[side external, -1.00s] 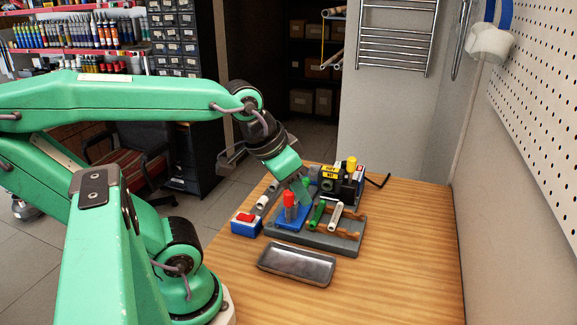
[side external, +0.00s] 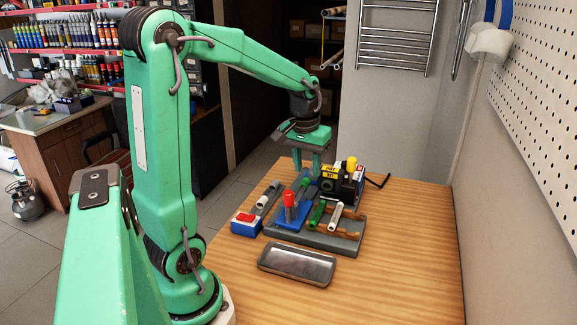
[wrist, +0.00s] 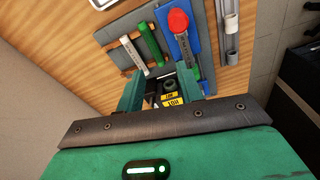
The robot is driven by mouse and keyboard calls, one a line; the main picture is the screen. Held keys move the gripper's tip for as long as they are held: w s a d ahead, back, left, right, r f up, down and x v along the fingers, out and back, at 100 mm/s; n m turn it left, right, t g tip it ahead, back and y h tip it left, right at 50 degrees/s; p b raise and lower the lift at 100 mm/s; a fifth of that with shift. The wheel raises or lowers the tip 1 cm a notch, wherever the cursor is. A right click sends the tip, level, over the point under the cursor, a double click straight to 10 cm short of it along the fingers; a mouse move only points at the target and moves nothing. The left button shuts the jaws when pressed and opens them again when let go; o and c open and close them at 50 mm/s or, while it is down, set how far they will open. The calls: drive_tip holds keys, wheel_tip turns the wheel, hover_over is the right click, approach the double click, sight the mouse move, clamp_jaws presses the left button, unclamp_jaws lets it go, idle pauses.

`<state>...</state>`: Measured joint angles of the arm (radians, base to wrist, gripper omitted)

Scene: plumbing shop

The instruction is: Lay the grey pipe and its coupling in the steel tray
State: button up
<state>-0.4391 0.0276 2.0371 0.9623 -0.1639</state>
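The grey pipe (side external: 271,192) lies at the left of the rack, with a paler sleeve (side external: 262,201) on it that looks like its coupling. In the wrist view the grey pipe (wrist: 232,45) is at the upper right, clear of my fingers. The empty steel tray (side external: 297,263) sits on the wooden table in front of the rack; only its edge (wrist: 103,3) shows in the wrist view. My gripper (side external: 308,168) is open, pointing down above the back of the rack, right of and higher than the pipe. Nothing is between its fingers (wrist: 160,77).
The grey rack (side external: 318,240) also holds a blue block with a red-capped part (side external: 289,205), a green pipe (side external: 318,213) and a white pipe (side external: 336,215). A black-and-yellow device (side external: 345,178) stands behind. A blue-and-red box (side external: 246,224) is at the left. The front right table is clear.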

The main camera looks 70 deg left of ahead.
drive_tip(key=n+g, duration=0.1)
drive_tip(key=n, duration=0.1)
hover_over(298, 192)
drive_tip(key=shift+h, duration=0.3)
wheel_tip(298, 192, down, 5)
drive_tip(key=shift+a+r, duration=0.1)
drive_tip(key=shift+f, duration=0.25)
drive_tip(key=shift+f, duration=3.3)
drive_tip(key=shift+c, duration=0.3)
drive_tip(key=c, duration=0.6)
drive_tip(key=shift+r, duration=0.15)
drive_tip(key=shift+c, duration=0.3)
